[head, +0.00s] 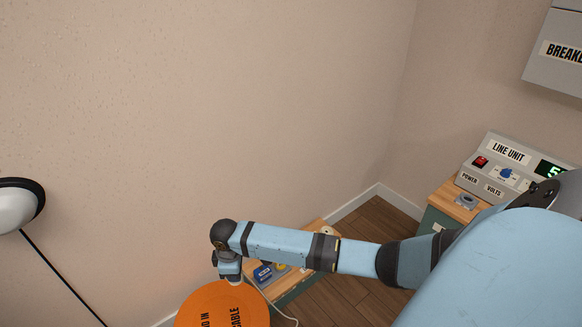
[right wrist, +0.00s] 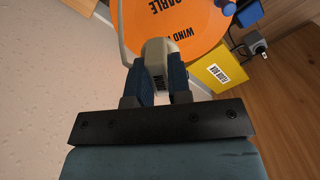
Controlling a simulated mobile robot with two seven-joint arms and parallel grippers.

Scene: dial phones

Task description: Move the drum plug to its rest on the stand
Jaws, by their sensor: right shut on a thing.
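The orange cable drum (head: 222,306) shows at the bottom of the head view and at the top of the right wrist view (right wrist: 172,22). My right gripper (head: 231,280) is above the drum's upper edge. In the right wrist view its two dark fingers (right wrist: 156,76) are shut on a pale plug (right wrist: 155,56) with dark lettering. A pale cable loops at the plug's left. My right forearm hides part of a wooden-topped bench (head: 312,279) beside the drum. I cannot make out the plug's rest on the stand. My left gripper is out of view.
A blue labelled item (head: 266,272) lies on the bench. A yellow labelled box (right wrist: 222,73) and a small grey plug-like item (right wrist: 257,42) show in the right wrist view. The line unit (head: 503,172) stands on a cabinet at right. A lamp (head: 17,207) is at left.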

